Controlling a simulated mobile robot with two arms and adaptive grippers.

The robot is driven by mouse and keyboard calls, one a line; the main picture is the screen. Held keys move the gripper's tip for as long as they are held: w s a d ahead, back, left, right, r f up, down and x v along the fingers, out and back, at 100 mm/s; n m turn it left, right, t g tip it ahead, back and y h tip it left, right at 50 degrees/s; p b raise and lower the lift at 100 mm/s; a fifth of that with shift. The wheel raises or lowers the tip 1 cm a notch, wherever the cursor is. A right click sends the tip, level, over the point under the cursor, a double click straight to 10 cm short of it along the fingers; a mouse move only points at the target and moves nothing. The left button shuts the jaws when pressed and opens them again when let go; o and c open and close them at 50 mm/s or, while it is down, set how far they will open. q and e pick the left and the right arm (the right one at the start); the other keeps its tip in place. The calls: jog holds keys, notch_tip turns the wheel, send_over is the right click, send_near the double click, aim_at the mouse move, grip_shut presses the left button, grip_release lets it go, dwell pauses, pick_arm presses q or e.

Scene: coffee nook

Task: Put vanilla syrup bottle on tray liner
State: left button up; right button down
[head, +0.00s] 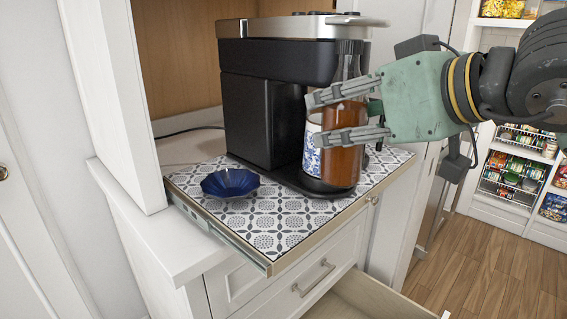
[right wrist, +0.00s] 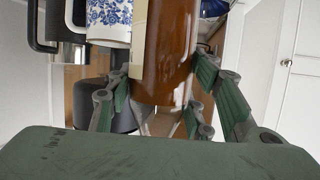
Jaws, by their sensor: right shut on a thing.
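The vanilla syrup bottle (head: 342,160), brown with a clear upper part, stands upright in front of the coffee machine. My right gripper (head: 324,119) comes in from the right and is shut on its body; the right wrist view shows the bottle (right wrist: 165,55) between the fingers (right wrist: 160,88). The bottle's base overlaps the machine's black drip base in the head view, and I cannot tell whether it touches anything. The tray liner (head: 270,222), white with grey patterns, lies on the pulled-out shelf below. My left gripper is not in view.
A dark blue bowl (head: 230,183) sits on the liner's left part. The black and silver coffee machine (head: 262,115) stands at the back, with a blue-and-white mug (head: 311,150) close behind the bottle. The liner's front is clear. An open drawer (head: 370,298) juts out below.

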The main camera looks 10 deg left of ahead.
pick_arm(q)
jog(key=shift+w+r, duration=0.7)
pick_arm(e)
jog(key=a+f, duration=0.9)
jog(key=shift+w+a+f, duration=0.15)
jog(key=shift+a+f, duration=0.05)
jog(key=shift+a, duration=0.15)
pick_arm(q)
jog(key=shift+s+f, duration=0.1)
pick_arm(e)
jog(key=c, duration=0.9)
grip_release()
jog(key=shift+f, duration=0.15)
